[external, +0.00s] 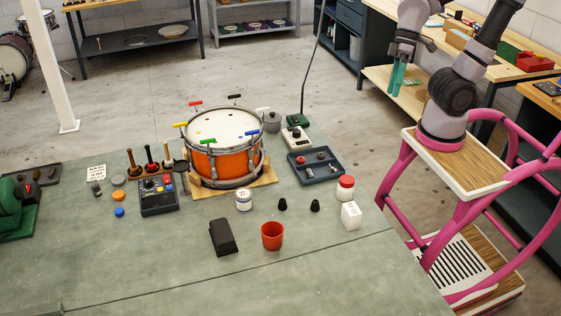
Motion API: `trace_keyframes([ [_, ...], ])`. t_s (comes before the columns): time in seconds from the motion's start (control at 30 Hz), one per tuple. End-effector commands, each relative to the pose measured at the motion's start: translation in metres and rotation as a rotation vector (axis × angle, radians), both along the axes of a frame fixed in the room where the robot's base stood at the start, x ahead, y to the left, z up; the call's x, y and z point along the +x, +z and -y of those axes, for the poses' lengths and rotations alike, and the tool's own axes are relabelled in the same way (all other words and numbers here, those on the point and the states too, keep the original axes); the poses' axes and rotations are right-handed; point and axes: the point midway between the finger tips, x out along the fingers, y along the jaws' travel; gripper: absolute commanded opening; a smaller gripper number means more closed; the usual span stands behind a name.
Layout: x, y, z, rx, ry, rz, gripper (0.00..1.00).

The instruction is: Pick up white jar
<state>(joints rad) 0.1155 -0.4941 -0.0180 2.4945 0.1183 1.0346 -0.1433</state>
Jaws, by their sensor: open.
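A small white jar (244,202) with dark marks on its side stands upright on the green bench, just in front of the orange drum (213,165). A second whitish jar with a red lid (346,183) stands farther right, behind a white box (350,215). My gripper (397,84) has teal fingers that point down. It is open and empty, raised at the upper right, well apart from both jars. The marks on the white jar are too small to read.
A red cup (272,236), a black block (222,237) and two small black pieces (315,205) lie near the white jar. A dark tray (316,168) sits right of the drum. The bench's front (190,285) is mostly clear.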

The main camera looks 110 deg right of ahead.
Motion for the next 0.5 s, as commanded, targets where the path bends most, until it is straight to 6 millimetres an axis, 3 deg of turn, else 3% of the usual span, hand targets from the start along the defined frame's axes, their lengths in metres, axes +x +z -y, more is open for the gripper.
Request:
trace_keyframes([
  [0.1, 0.007, -0.038, 0.005, 0.118, -0.053, -0.18, 0.98],
  [0.5, 0.023, -0.131, 0.018, 0.628, -0.285, -0.579, 0.98],
])
